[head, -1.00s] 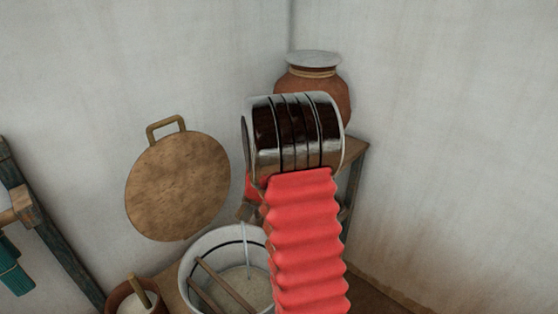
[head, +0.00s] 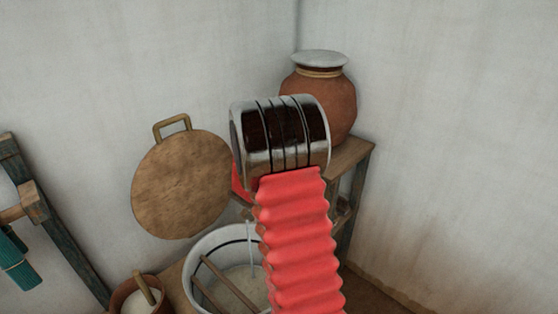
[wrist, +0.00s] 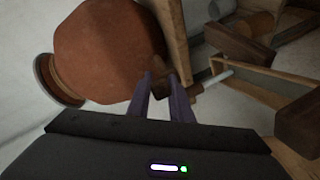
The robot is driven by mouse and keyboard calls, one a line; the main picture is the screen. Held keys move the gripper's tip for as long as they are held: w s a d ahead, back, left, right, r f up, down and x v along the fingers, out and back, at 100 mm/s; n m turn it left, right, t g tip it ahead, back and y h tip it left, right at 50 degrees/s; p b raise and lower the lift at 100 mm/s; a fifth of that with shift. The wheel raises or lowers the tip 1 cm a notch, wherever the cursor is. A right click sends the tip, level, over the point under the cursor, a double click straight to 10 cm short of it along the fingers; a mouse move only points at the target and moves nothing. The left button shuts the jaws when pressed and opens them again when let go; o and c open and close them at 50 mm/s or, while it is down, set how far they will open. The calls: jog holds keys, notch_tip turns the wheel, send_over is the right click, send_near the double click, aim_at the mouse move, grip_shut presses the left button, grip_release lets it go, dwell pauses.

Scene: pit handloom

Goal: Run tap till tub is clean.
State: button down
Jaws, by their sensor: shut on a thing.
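A white tub (head: 190,262) with a dark band stands at the lower middle of the head view. Two wooden sticks lie across it, and pale matter shows inside. A thin stream of water (head: 250,238) falls into it. A round clay pot (head: 325,105) stands on a wooden stand behind; it is also in the wrist view (wrist: 105,50). My gripper (wrist: 163,85) is shut at the small brown tap (wrist: 197,89) by the pot, where the pale stream (wrist: 215,79) comes out. In the head view my arm hides the gripper, the tap and part of the tub.
The wooden stand (head: 352,155) is in the corner between two white walls. A round brown disc with a handle (head: 182,185) is at the left wall. A small clay bowl (head: 122,298) with pale contents sits left of the tub. A wooden frame (head: 45,220) stands far left.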

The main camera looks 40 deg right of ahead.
jog(key=c, duration=1.8)
grip_release()
jog(key=shift+f, duration=0.25)
jog(key=shift+c, duration=0.2)
jog(key=shift+o, duration=1.3)
jog(key=shift+r, duration=0.15)
jog(key=v, duration=1.3)
jog(key=shift+s+a+r, duration=0.1)
jog(key=shift+s+a, duration=0.05)
jog(key=shift+a, duration=0.25)
